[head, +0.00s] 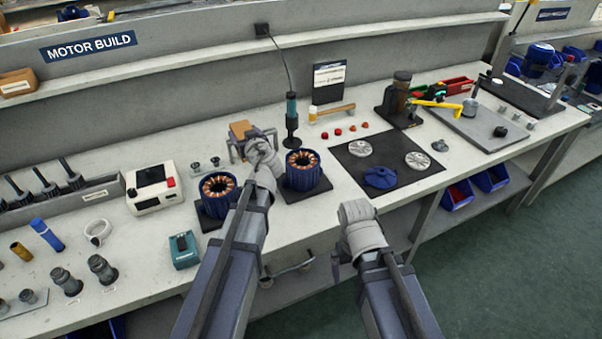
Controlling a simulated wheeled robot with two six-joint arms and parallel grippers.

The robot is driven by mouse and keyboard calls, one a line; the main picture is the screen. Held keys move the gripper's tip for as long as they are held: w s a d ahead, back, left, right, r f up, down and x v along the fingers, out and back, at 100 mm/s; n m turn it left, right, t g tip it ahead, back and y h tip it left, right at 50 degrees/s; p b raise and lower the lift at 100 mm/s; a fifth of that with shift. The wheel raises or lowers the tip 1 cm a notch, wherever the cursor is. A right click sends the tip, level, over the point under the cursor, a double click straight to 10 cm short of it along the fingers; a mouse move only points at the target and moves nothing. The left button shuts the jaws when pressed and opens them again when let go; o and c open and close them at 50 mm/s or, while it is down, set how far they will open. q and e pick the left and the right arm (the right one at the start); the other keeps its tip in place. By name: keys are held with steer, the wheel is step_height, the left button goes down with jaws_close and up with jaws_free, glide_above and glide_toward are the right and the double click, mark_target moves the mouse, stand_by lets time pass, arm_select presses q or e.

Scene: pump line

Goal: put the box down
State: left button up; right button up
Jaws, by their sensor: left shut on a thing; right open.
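A small brown box (240,129) is held on the bench beside the back of the work area, between the fingers of my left gripper (252,146). The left gripper is shut on it, and the wrist hides part of the box. I cannot tell whether the box's underside touches the bench top (330,222). My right gripper (337,266) is open, low in front of the bench edge and mostly hidden by its own wrist. It is apart from the box.
Two copper-wound blue stators (303,168) (218,190) stand near the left gripper. A dark upright tool (291,121) is right of the box. A black mat (350,170) with metal discs lies further right. A white meter (153,188) stands left.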

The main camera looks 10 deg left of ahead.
arm_select(q)
steer(key=shift+w+d+f, duration=0.25)
steer(key=shift+d+f, duration=0.1)
steer(key=shift+f, duration=0.05)
step_height(320, 180, down, 10)
steer(key=b, duration=1)
steer(key=shift+f+b, duration=0.2)
steer(key=shift+b, duration=0.15)
steer(key=o, duration=1.5)
steer(key=shift+r, duration=0.1)
steer(key=shift+r, duration=0.1)
steer(key=shift+s+r+p, duration=0.15)
steer(key=shift+s+p, duration=0.1)
steer(key=shift+p, duration=0.1)
steer(key=p+v, duration=0.2)
steer(key=v, duration=0.9)
steer(key=shift+s+d, duration=0.15)
steer(key=shift+s, duration=0.15)
